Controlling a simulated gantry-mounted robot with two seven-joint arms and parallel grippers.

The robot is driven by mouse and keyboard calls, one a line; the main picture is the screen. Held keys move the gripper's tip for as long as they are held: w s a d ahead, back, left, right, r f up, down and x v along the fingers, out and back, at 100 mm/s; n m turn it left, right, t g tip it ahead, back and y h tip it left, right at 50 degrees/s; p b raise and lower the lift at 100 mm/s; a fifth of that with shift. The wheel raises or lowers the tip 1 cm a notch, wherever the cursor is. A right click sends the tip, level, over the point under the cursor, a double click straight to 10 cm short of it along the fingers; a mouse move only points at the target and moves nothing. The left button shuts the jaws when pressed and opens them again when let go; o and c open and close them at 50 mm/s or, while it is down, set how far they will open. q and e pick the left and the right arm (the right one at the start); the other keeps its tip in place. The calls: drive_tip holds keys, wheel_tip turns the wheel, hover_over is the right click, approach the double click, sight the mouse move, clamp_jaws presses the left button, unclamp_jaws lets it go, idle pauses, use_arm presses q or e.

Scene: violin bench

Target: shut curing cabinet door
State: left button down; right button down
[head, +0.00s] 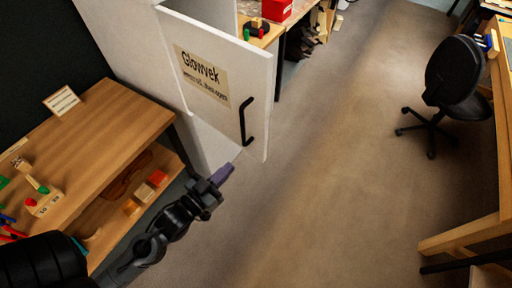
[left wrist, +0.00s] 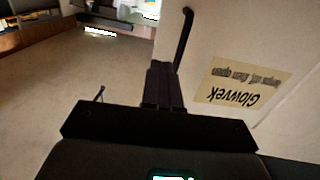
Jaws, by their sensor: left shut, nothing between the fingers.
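My left gripper (head: 224,174) is shut and empty, just below the door's lower edge in the head view. In the left wrist view the shut fingers (left wrist: 164,87) lie beside the door face (left wrist: 240,45), near the handle (left wrist: 183,37). I cannot tell whether they touch the door. My right gripper is not in view.
A wooden bench (head: 97,128) with a lower shelf holding a violin body and small blocks stands at the left. An office chair (head: 450,80) and another bench (head: 468,237) are at the right. The carpet floor (head: 330,180) between is clear.

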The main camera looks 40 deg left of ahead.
sight(263, 135)
use_arm(q)
drive_tip(key=w+b, duration=0.1)
drive_tip(key=w, duration=1.2)
drive_tip(key=shift+w+f+b, duration=0.1)
drive_tip(key=shift+w+b, duration=0.25)
drive_tip(key=shift+w, duration=0.15)
